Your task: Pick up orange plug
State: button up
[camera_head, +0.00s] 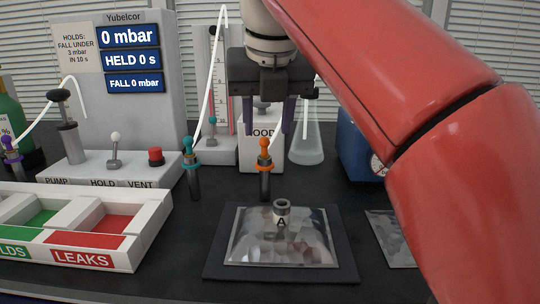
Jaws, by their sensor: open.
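The orange plug (265,149) stands upright in a dark holder (265,185) on the black bench, behind the foil bag marked A. It has a rounded orange top and an orange collar. My gripper (267,125) points down above and around the plug's height, with one dark finger on each side of it in the picture. The fingers are apart and nothing is held. I cannot tell from this view whether the fingers are level in depth with the plug.
The bag (280,240) with its port lies on a dark mat. A teal plug (190,155) stands to the left. The Yubelcor unit (165,110), a white tray (120,255), a glass flask (307,145) and a blue object (352,150) surround the area. My red arm covers the right.

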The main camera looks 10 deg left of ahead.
aim_at(265, 139)
jog(key=b+x, duration=0.1)
jog(key=x, duration=0.4)
jog(key=shift+w+a+b, duration=0.1)
jog(key=shift+a+b, duration=0.05)
jog(key=shift+b, duration=0.2)
jog(key=shift+r, duration=0.1)
grip_shut()
